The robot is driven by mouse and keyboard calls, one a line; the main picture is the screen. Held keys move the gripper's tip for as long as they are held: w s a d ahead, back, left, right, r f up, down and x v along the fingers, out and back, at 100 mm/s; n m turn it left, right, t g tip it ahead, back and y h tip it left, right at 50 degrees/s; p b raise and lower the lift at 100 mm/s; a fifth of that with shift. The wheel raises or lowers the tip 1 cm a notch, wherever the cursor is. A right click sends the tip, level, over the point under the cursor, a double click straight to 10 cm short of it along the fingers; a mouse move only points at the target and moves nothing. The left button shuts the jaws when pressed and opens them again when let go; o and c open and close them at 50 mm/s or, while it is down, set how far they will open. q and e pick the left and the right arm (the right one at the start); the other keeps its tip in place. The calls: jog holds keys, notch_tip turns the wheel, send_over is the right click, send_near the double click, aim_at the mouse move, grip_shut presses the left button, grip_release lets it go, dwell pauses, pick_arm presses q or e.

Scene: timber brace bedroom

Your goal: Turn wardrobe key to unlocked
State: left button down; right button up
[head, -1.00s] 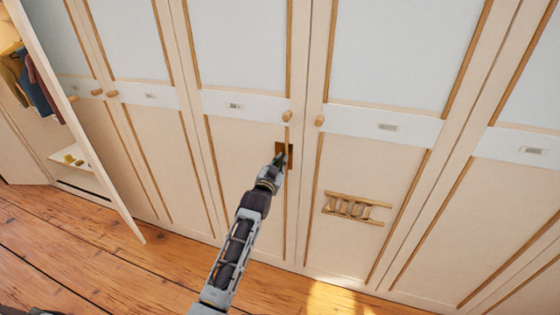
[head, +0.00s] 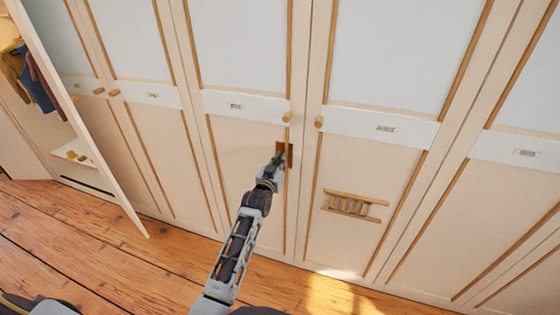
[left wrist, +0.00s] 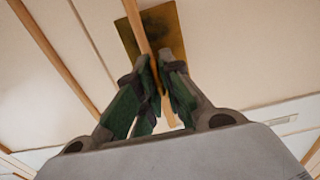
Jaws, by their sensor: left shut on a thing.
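The wardrobe (head: 235,185) has pale doors with wooden trim and round knobs. A brass-brown lock plate (head: 289,150) is on a door just below a knob (head: 287,117). My left gripper (head: 279,159) is at this plate. In the left wrist view, the lock plate (left wrist: 172,32) lies just beyond the left gripper (left wrist: 160,75), whose green-padded fingers are close together. The key is hidden between the fingers, so I cannot see which way it is turned. My right gripper does not show.
A wooden rack (head: 353,204) is on the door to the right. At the far left a wardrobe door (head: 85,125) stands open, with hanging clothes (head: 38,80) and a shelf (head: 70,152) behind it. The plank floor (head: 110,245) in front is clear.

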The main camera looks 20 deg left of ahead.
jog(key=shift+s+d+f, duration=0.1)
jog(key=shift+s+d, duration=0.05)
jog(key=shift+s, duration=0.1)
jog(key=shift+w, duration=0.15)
pick_arm(q)
jog(key=c, duration=1.6)
grip_release()
jog(key=shift+c, duration=0.2)
jog(key=shift+s+a, duration=0.2)
jog(key=shift+s, duration=5.8)
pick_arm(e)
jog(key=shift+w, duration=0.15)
